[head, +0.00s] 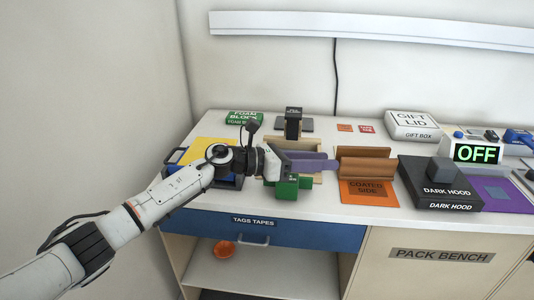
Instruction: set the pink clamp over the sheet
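I cannot make out a clearly pink clamp. A flat mauve-purple piece (316,163) lies in a tan holder, beside my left gripper (277,165). The gripper overlaps its left end in the picture, and its fingertips are too small to tell open from shut. A green block (287,189) is just below the gripper. An orange sheet marked COATED SIDE (354,195) lies to the right, partly under a brown grooved block (366,160). A purple sheet (515,200) lies at the far right, partly hidden by the dark hood. My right gripper is not in view.
The dark hood (438,184) stands right of the orange sheet. A gift box (411,125), a green foam block (243,118), a small red card (367,129) and a black upright fixture (293,122) stand behind. The white bench (340,208) has a clear front strip.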

